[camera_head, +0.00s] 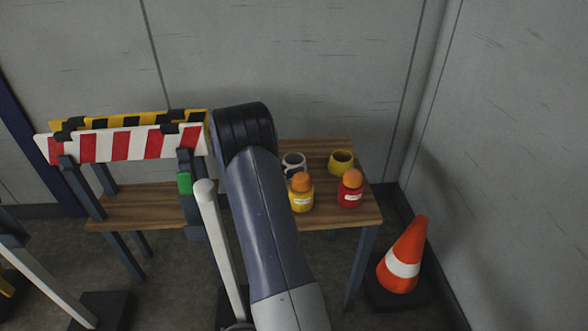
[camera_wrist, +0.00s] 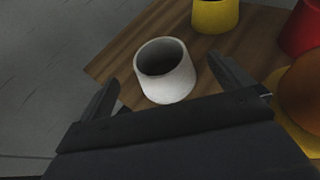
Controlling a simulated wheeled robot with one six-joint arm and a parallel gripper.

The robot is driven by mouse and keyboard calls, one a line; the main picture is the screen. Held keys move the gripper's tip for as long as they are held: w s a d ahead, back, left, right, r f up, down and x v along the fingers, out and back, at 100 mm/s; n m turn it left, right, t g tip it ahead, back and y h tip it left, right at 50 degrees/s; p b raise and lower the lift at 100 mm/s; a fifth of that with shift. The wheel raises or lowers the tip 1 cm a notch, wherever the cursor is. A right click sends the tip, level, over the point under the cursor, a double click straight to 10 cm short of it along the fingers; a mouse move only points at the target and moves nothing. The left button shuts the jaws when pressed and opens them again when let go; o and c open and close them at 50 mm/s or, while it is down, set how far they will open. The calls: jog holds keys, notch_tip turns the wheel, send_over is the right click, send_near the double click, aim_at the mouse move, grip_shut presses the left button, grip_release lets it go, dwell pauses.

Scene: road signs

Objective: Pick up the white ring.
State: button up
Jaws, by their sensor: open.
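The white ring (camera_wrist: 168,84) stands upright on the wooden table (camera_wrist: 140,45), its dark hollow top facing up. In the head view the white ring (camera_head: 294,160) is partly hidden behind my arm and a bottle. My gripper (camera_wrist: 168,93) is open in the wrist view, one finger to the left of the ring and one to the right. The fingers look apart from the ring, and nothing is held.
A yellow ring (camera_head: 341,161) stands right of the white one. A yellow bottle (camera_head: 301,199) and a red bottle (camera_head: 350,195), both orange-topped, stand nearer the front. A striped barrier (camera_head: 120,145) is at left. A traffic cone (camera_head: 403,255) stands on the floor at right.

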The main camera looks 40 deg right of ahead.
aim_at(301, 158)
jog(key=x, duration=0.6)
jog(key=c, duration=1)
